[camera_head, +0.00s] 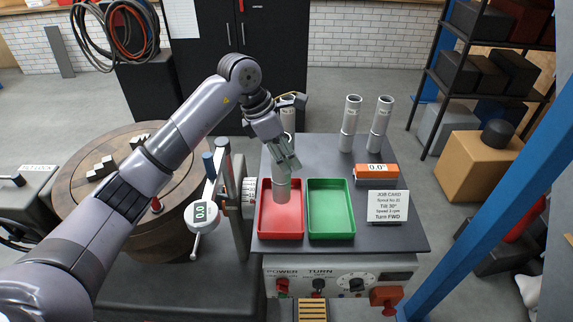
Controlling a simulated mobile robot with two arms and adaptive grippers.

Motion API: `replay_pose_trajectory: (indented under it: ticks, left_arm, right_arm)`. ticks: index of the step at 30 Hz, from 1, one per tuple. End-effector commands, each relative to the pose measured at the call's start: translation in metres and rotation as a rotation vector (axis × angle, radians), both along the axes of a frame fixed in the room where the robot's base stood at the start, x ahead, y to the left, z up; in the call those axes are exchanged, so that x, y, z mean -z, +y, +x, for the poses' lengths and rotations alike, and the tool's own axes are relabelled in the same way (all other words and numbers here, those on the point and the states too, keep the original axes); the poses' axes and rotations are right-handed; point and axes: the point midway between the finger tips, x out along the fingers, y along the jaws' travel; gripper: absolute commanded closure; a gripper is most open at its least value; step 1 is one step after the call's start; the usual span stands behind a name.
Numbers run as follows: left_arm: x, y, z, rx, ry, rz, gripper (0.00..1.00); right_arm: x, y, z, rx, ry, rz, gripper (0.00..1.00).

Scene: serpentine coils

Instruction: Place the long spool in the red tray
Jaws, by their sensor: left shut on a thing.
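My left gripper (285,162) reaches in from the left and points down over the red tray (268,226). It is shut on a grey cylindrical spool (283,191), which hangs upright below the fingers. The spool's lower end shows against the inside of the red tray. I cannot tell whether it touches the tray floor. The fingers cover its upper part, so its full length is hidden. Two more tall grey spools stand upright at the back right of the bench, a left one (350,123) and a right one (380,123). My right gripper is not in view.
A green tray (331,226) sits right beside the red one. An orange readout box (376,174) and a job card (388,206) are farther right. A dial gauge (202,215) stands left of the trays. Another grey cylinder (288,118) stands partly hidden behind my gripper.

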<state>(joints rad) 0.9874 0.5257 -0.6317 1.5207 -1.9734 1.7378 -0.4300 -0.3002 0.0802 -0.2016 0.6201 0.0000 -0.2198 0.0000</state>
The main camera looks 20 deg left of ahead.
Motion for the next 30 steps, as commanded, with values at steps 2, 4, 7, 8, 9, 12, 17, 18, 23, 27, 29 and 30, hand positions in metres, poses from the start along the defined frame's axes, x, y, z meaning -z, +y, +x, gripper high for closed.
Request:
replay_pose_trajectory:
  ticks: [2, 4, 7, 8, 9, 12, 17, 18, 23, 27, 29, 30]
  left_arm:
    - [0.005, -0.001, 0.001, -0.001, -0.003, -0.004, 1.00]
    - [0.008, 0.000, 0.001, 0.000, -0.004, -0.003, 1.00]
    - [0.014, 0.000, 0.001, 0.000, -0.004, -0.003, 1.00]
    - [0.017, 0.000, 0.001, 0.000, -0.002, -0.002, 1.00]
    - [0.022, 0.000, 0.000, 0.000, -0.001, -0.003, 1.00]
    - [0.035, -0.001, 0.000, 0.000, -0.001, -0.003, 1.00]
    - [0.047, 0.000, 0.001, 0.001, -0.005, -0.002, 1.00]
    - [0.047, 0.000, 0.001, 0.000, -0.006, -0.002, 1.00]
    - [0.048, 0.000, 0.001, 0.001, -0.005, -0.002, 1.00]
    - [0.052, 0.000, 0.000, 0.001, -0.002, 0.000, 0.60]
    - [0.052, 0.000, 0.000, 0.001, -0.002, 0.000, 0.56]
    - [0.052, 0.000, 0.000, 0.001, -0.002, 0.000, 0.54]
  right_arm:
    - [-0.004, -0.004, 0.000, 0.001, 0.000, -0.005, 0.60]
    - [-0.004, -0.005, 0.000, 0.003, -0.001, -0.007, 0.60]
    - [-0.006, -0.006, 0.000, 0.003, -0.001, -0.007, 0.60]
    - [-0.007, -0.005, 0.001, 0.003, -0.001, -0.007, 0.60]
    - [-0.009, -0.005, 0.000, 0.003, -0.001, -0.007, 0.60]
    - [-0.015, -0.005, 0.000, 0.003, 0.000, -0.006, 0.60]
    - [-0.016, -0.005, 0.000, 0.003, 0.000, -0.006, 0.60]
    - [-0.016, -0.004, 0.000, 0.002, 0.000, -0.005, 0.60]
    - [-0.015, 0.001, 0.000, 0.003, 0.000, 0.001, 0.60]
    - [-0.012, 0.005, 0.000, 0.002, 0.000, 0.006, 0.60]
    - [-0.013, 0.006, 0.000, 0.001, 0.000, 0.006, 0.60]
    - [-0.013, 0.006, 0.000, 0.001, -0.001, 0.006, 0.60]
